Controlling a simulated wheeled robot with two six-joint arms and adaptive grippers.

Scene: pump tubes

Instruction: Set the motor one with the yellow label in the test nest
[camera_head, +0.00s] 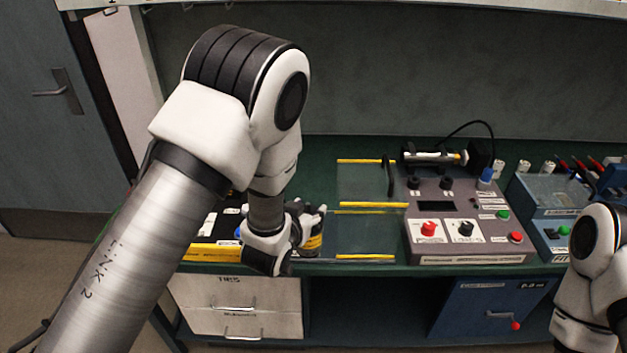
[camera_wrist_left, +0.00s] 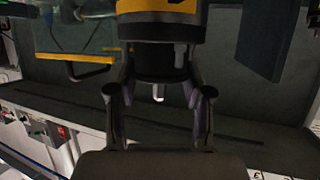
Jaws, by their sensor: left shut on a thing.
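My left gripper (camera_head: 298,232) is low over the left part of the bench, its arm coming in from the left. It is shut on a dark motor with a yellow label (camera_head: 315,243), which is partly hidden behind the fingers. In the left wrist view the fingers (camera_wrist_left: 160,92) close on both sides of the motor's black body (camera_wrist_left: 160,62), with its yellow band (camera_wrist_left: 158,7) at the top edge.
Yellow-edged clear panels (camera_head: 365,222) lie between the gripper and the test box. A black upright lever (camera_head: 389,176) stands by the box's left edge. A blue-grey device (camera_head: 560,205) is at the right, beside my right arm. White drawers (camera_head: 240,308) are below the bench.

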